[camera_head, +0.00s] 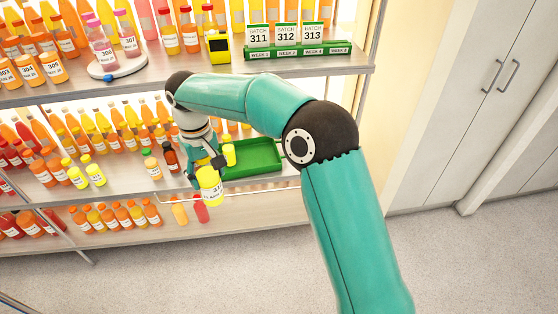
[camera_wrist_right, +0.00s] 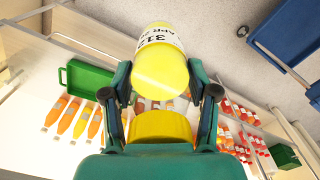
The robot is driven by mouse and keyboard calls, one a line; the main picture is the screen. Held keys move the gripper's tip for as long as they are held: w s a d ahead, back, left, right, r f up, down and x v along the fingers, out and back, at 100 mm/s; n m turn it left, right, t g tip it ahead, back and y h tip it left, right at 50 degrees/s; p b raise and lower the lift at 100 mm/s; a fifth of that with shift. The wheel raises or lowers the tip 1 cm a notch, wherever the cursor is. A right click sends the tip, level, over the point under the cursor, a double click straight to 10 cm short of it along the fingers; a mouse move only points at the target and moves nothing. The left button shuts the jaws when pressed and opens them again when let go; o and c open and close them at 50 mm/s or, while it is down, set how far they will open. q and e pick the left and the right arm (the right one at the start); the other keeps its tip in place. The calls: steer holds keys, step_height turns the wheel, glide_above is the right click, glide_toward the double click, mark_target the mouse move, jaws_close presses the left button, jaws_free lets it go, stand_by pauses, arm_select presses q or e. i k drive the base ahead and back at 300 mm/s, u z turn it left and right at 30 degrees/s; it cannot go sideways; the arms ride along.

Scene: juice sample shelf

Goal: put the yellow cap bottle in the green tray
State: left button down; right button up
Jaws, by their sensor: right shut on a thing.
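My right gripper (camera_head: 205,168) is shut on a yellow bottle (camera_head: 210,188) with a white label and holds it tilted in front of the shelf. In the right wrist view the yellow bottle (camera_wrist_right: 160,72) sits between the fingertips of the right gripper (camera_wrist_right: 162,85). I cannot make out its cap clearly. The green tray (camera_head: 262,158) lies on the middle shelf, just right of the gripper. The green tray (camera_wrist_right: 84,78) also shows at left in the wrist view. A small yellow bottle (camera_head: 229,156) shows at the tray's left end; I cannot tell whether it is inside.
Two small yellow bottles (camera_head: 85,176) stand left on the middle shelf, with an orange bottle (camera_head: 151,164) and a dark red bottle (camera_head: 170,157) nearer the tray. Several bottles fill the shelf behind. The upper shelf's edge (camera_head: 310,73) runs above my right arm.

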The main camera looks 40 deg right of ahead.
mark_target(259, 158)
steer(key=u, duration=5.25)
steer(key=k, duration=1)
steer(key=z, duration=5.9)
